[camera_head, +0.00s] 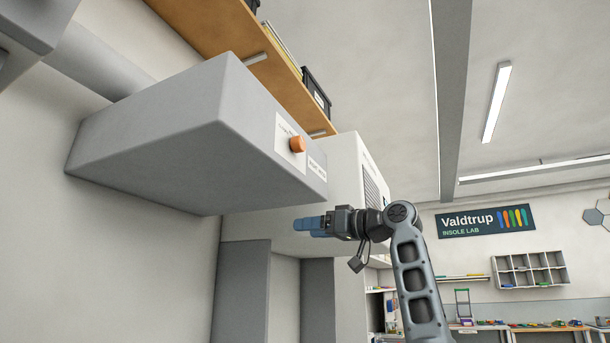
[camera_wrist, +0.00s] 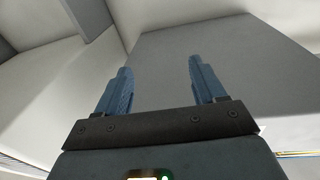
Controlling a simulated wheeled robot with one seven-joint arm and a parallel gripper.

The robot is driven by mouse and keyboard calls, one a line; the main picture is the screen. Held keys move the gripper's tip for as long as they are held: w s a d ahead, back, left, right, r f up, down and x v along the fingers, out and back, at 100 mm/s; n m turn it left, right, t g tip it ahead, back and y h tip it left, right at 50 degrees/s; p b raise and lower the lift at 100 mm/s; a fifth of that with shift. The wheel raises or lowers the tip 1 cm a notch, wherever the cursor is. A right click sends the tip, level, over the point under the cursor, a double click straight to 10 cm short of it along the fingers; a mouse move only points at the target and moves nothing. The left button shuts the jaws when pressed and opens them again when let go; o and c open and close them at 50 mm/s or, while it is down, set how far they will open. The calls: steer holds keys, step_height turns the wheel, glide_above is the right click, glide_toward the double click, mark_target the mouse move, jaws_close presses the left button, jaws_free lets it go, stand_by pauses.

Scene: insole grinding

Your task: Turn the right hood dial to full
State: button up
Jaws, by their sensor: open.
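An orange dial (camera_head: 298,144) sits on a white plate (camera_head: 289,147) on the front face of a grey hood (camera_head: 180,140) in the head view. A small label is on the right of the plate, too small to read. My gripper (camera_head: 296,224) is below the hood's lower right corner, pointing left, apart from the dial. In the wrist view my gripper (camera_wrist: 160,78) has its two blue fingers spread with nothing between them. The hood's grey surface (camera_wrist: 225,60) fills much of the space beyond the fingers. The dial does not show in the wrist view.
A wooden shelf (camera_head: 225,35) with black boxes runs above the hood. A white vented cabinet (camera_head: 345,165) stands behind it. Grey panels (camera_head: 241,290) stand below. A duct (camera_head: 95,62) meets the hood at the left. Open room lies to the right.

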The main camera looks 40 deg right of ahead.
mark_target(303, 144)
steer(key=s+a+r+n+g+y, duration=0.1)
steer(key=s+a+r+n, duration=0.1)
steer(key=s+r, duration=0.5)
steer(key=s+a+r+n+y, duration=0.1)
steer(key=s+a+r+n, duration=0.15)
steer(key=r, duration=0.95)
steer(key=shift+m, duration=0.25)
steer(key=p+x, duration=0.1)
steer(key=x, duration=0.1)
steer(key=p+x, duration=0.1)
steer(key=x, duration=0.3)
steer(key=shift+w+d+f+p, duration=0.1)
steer(key=shift+w+d+p, duration=0.1)
steer(key=shift+w+p, duration=0.15)
steer(key=shift+c, duration=0.3)
steer(key=c, duration=1)
